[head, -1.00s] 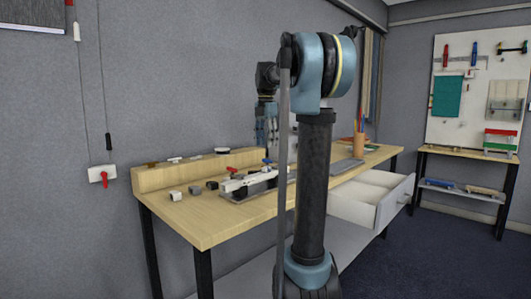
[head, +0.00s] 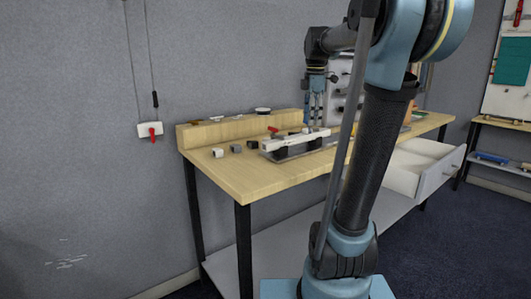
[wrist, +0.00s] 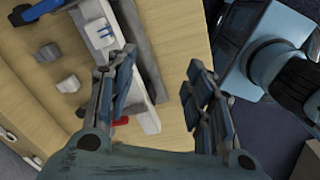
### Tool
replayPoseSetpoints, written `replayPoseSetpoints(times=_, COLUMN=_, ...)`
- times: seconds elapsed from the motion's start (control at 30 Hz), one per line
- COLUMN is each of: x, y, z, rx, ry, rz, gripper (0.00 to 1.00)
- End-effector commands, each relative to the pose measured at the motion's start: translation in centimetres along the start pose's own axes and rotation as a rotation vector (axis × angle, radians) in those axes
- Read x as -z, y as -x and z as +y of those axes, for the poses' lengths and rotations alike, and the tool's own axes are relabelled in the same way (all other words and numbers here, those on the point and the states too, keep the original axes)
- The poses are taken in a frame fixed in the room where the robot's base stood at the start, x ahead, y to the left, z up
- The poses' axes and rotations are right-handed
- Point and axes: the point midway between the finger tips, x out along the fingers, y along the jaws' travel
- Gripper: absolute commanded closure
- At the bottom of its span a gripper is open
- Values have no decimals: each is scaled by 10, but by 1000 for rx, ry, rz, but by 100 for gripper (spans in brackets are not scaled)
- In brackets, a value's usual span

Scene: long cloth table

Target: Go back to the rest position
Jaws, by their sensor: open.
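My gripper (head: 316,108) hangs from my arm over the wooden workbench (head: 240,182) in the head view, fingers pointing down.
Several small blocks (head: 218,153) sit left of the fixture. A raised wooden ledge (head: 235,131) runs along the wall. A white drawer (head: 425,178) stands open at the bench's right. A red-handled wall switch (head: 150,130) is at left. Floor at the lower left is clear.

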Motion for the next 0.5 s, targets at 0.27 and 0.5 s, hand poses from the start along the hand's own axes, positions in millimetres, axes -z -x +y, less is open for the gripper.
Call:
replayPoseSetpoints(times=0.27, x=6, y=-60, z=-81, rx=-41, ry=-439, rz=5, gripper=52)
replayPoseSetpoints(times=0.5, x=11, y=-120, z=-145, rx=-74, ry=-820, rz=24, gripper=52)
